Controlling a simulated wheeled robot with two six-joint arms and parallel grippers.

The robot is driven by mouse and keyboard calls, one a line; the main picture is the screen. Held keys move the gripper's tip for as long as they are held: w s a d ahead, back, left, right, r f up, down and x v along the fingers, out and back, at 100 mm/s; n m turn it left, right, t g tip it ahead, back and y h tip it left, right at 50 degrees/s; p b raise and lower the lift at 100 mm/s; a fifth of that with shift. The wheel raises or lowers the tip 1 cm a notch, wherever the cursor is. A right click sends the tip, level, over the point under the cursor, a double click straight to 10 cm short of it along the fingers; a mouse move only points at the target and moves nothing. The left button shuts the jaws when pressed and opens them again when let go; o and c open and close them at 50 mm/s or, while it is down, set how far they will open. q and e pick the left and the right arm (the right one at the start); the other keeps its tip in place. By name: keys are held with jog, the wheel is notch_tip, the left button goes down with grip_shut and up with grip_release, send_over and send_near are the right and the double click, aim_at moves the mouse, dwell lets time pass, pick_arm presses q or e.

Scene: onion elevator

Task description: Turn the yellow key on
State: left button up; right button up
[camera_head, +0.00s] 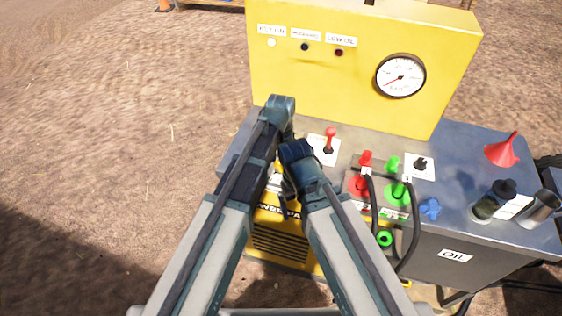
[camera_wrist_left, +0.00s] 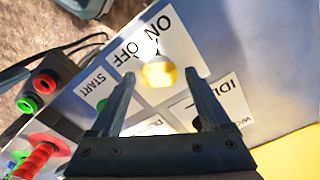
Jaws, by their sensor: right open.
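The yellow key (camera_wrist_left: 158,74) shows in the left wrist view, on a white label (camera_wrist_left: 130,62) marked ON and OFF. It appears between the two fingers of my left gripper (camera_wrist_left: 157,82), with a visible gap on each side. I cannot tell which marking the key points to. In the head view, my left gripper (camera_head: 279,108) is in front of the yellow panel's lower left, and the key is hidden behind my arms. My right gripper (camera_head: 297,155) is just below and to the right, open; its fingers are hard to make out.
A yellow panel (camera_head: 300,80) with a gauge (camera_head: 400,76) rises behind the grey worktop (camera_head: 450,150).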

pick_arm(q)
notch_tip(320, 180, up, 14)
jog(key=p, duration=1.4)
jog(key=shift+f+b, duration=0.3)
notch_tip(320, 180, down, 13)
jog(key=b, duration=1.3)
jog(key=shift+f, duration=0.1)
